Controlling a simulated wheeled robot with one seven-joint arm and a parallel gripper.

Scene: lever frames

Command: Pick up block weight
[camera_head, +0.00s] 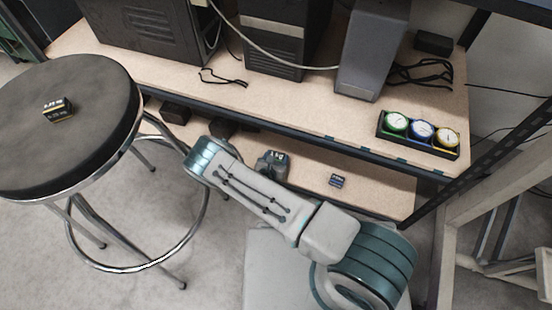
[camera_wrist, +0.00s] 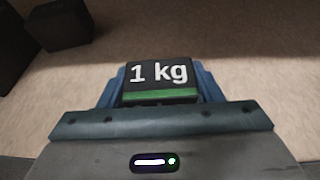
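A black block weight (camera_wrist: 160,78) marked "1 kg", with a green stripe, is in the wrist view. My gripper (camera_wrist: 160,88) has a blue finger on each side of it, with no gap visible. Whether the block rests on the shelf or is lifted off it cannot be told. A black block with a yellow stripe (camera_head: 58,110) is on the stool.
The round stool (camera_head: 95,80) stands at left. Dark boxes (camera_head: 174,112) are on the lower shelf (camera_head: 385,200). The upper shelf (camera_head: 300,110) above holds computer cases, a speaker, cables and a tray of three gauges (camera_head: 419,133). The lower shelf's right part is mostly clear.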

